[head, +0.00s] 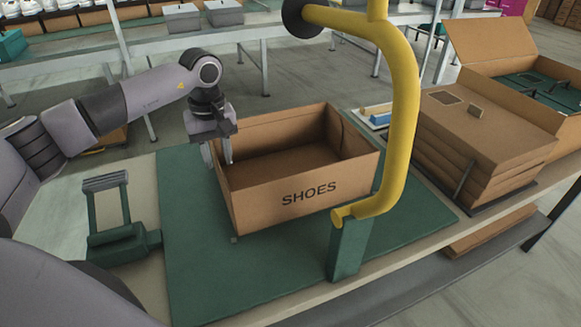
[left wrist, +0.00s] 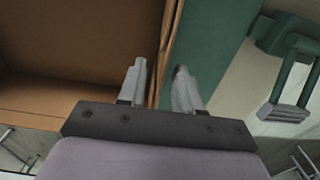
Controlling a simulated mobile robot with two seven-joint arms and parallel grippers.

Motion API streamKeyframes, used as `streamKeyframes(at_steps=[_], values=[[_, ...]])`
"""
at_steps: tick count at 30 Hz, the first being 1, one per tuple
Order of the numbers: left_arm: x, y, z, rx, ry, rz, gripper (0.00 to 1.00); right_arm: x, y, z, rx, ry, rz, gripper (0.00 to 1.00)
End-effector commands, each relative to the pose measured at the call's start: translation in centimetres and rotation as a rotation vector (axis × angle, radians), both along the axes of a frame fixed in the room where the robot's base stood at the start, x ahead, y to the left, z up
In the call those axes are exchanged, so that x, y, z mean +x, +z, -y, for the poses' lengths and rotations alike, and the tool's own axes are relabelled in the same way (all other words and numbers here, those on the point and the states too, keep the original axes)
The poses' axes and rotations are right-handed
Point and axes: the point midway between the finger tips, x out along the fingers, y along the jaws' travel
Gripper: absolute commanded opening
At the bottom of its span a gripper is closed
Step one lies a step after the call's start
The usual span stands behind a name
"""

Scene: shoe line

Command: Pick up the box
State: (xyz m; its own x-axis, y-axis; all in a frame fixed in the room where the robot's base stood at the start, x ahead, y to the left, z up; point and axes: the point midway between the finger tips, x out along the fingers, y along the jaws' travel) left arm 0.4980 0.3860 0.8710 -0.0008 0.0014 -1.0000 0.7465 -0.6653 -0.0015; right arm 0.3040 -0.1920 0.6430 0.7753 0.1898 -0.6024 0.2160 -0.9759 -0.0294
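An open, empty brown cardboard box marked "SHOES" (head: 262,205) stands on the green mat (head: 200,285) on the workbench. Its near face carries the black lettering. My left gripper (head: 218,155) is at the box's left wall, pointing down, with one finger inside the box and one outside. In the left wrist view, the two fingers (left wrist: 160,88) are apart with the upper edge of the box wall (left wrist: 164,55) between them. A gap shows beside the wall, so the gripper looks open. My right gripper is out of view.
A yellow bent tube (head: 403,110) rises in front of the box's right side from a green post (head: 346,250). A green tape dispenser-like tool (head: 120,240) stands left of the mat. Stacked flat cardboard (head: 470,135) lies to the right. The mat's front part is clear.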

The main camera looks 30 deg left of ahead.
Motion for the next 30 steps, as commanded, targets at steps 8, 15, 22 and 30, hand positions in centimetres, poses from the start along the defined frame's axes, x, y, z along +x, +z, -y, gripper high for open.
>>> streamKeyframes(at_steps=[8,15,22,30], values=[[0.2,-3.9,-0.7,0.000,0.000,-0.003,0.34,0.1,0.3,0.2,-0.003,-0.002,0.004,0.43],[0.2,-5.6,-0.6,-0.001,-0.001,0.000,0.34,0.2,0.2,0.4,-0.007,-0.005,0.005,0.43],[0.3,-5.6,-0.6,-0.001,-0.001,0.001,0.14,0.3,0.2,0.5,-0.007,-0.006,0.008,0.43],[0.3,-5.5,-0.6,-0.003,0.000,0.003,0.00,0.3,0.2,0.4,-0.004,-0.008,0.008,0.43]])
